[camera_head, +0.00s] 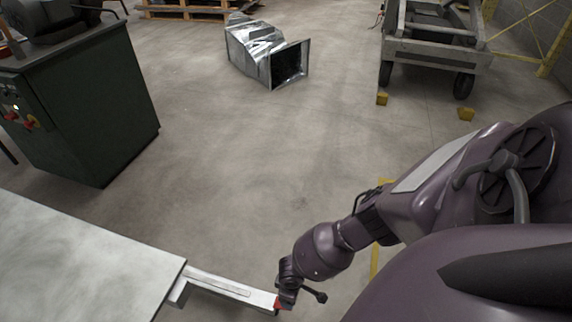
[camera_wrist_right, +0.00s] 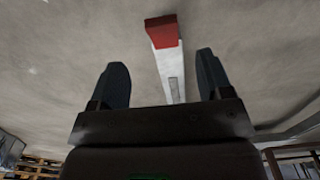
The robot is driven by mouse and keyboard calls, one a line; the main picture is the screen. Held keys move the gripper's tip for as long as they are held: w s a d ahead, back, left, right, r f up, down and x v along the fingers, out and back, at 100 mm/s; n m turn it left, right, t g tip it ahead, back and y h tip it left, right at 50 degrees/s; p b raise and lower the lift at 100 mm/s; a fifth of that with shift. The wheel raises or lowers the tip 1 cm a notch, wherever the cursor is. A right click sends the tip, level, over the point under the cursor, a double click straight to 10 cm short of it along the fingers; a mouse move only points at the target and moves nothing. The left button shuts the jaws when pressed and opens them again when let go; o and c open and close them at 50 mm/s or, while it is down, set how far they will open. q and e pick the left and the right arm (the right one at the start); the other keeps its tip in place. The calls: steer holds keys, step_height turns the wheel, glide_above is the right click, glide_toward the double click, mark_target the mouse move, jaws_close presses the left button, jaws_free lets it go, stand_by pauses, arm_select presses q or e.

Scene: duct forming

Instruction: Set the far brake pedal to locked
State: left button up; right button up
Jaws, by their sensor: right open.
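No brake pedal can be made out for certain in either view. A pale bar (camera_head: 232,289) with a red end (camera_head: 277,304) sticks out from the edge of a light table at the lower left. My right gripper (camera_head: 284,297) is at that red end in the head view. In the right wrist view, the gripper (camera_wrist_right: 161,60) is open, its dark fingers apart, with the pale bar (camera_wrist_right: 168,72) and its red end (camera_wrist_right: 163,31) showing between and beyond them. Whether they touch is unclear. My left gripper is out of view.
The light table (camera_head: 75,262) fills the lower left, with a green cabinet (camera_head: 85,115) behind it. A metal duct (camera_head: 255,52) lies on the floor ahead. The middle floor is clear.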

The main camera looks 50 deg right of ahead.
steer(key=f+b, duration=0.1)
steer(key=f, duration=0.1)
steer(key=f+b, duration=0.1)
steer(key=f, duration=0.2)
steer(key=f+b, duration=0.2)
steer(key=f, duration=0.1)
steer(key=shift+s+f, duration=0.1)
steer(key=shift+s, duration=0.25)
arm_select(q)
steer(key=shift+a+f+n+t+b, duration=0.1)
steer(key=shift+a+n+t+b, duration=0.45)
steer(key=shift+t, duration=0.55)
arm_select(e)
steer(key=shift+w+f, duration=0.25)
steer(key=shift+f, duration=0.3)
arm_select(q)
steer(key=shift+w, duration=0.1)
arm_select(e)
steer(key=c, duration=1.3)
